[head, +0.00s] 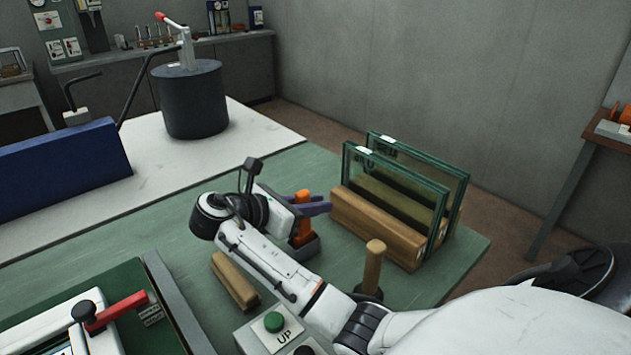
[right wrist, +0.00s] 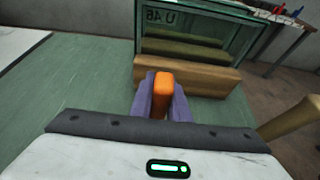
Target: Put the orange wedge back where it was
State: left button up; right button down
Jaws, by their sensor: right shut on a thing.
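The orange wedge (head: 303,228) is upright between the purple fingers of my right gripper (head: 316,205), in the middle of the head view. My right gripper is shut on it. In the right wrist view the top of the wedge (right wrist: 163,92) shows between both fingers. A dark grey piece (head: 308,247) lies at the foot of the wedge; I cannot tell whether the wedge rests in it or is just above it. My left gripper is not in view.
A wooden rack (head: 375,228) with upright glass panes (head: 398,190) stands just beyond the gripper. A wooden-handled tool (head: 374,264) stands to the right, and a wooden block (head: 235,281) lies to the left. A button box (head: 272,338) is near the front.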

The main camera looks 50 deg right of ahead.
jog(key=shift+f, duration=0.65)
dwell(0.3)
jog(key=c, duration=1.6)
grip_release()
jog(key=v, duration=1)
jog(key=shift+a+r, duration=0.1)
jog(key=shift+r, duration=0.05)
